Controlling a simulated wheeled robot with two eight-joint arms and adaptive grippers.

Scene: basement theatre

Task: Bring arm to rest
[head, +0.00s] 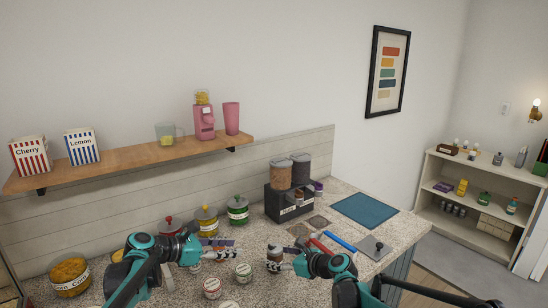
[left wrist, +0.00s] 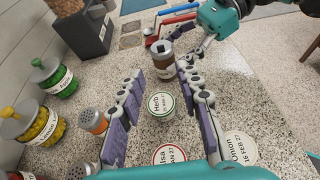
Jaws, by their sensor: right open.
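My left gripper (head: 228,249) reaches in from the left, low over the speckled counter. In the left wrist view its two fingers (left wrist: 160,78) are spread apart, with nothing gripped. A round jar with a Herb label (left wrist: 161,105) stands below and between them in that view. My right gripper (head: 275,259) is open and points left over the counter.
Green (head: 238,211), yellow (head: 207,221) and red-lidded jars line the wall. Round labelled tins (head: 212,288) stand in front. A dark dispenser (head: 288,204), blue mat (head: 364,210) and red and blue handled tools (head: 340,241) lie beyond. A wooden shelf (head: 130,162) hangs above.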

